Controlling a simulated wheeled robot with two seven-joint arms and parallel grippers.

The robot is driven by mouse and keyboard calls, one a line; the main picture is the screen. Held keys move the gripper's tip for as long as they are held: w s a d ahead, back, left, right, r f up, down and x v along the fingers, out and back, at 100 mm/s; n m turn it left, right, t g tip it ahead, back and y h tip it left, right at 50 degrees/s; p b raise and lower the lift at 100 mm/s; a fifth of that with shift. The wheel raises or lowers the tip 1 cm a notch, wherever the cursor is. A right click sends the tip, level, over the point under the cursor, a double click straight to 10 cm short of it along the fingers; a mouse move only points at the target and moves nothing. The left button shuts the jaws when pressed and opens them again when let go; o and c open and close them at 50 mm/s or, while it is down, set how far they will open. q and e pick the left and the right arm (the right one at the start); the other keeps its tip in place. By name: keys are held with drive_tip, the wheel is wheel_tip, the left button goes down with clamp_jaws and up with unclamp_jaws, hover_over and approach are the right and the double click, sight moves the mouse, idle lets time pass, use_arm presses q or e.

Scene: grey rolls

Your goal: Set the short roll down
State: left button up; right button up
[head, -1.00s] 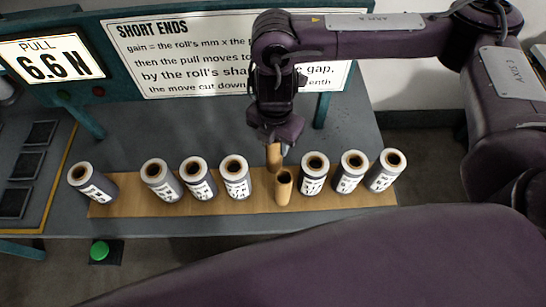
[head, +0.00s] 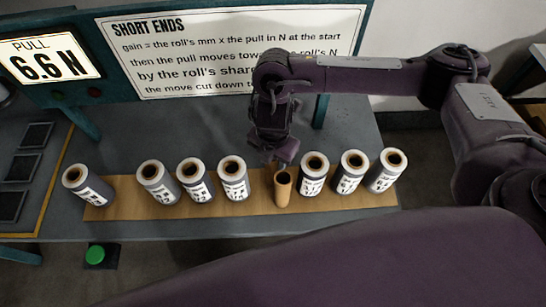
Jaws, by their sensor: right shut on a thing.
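My right gripper (head: 277,160) reaches down from the upper right over the middle of the row of rolls. The brown tube (head: 283,190) stands upright on the brown strip (head: 240,207), open at the top, just in front of the gripper. I cannot tell whether the held roll touches the strip or the tube. My left gripper is not in view.
Several grey rolls with white labels stand in the row, including one left of the tube (head: 234,180) and one right of it (head: 313,175). They leave little side room. A sign (head: 230,50) and a pull display reading 6.6 N (head: 50,60) stand behind. A green button (head: 96,255) is in front.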

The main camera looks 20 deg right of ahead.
drive_tip(key=o, duration=1)
drive_tip(key=shift+f, duration=0.1)
wheel_tip(320, 180, up, 12)
drive_tip(key=shift+r+p, duration=0.2)
drive_tip(key=shift+p, duration=0.4)
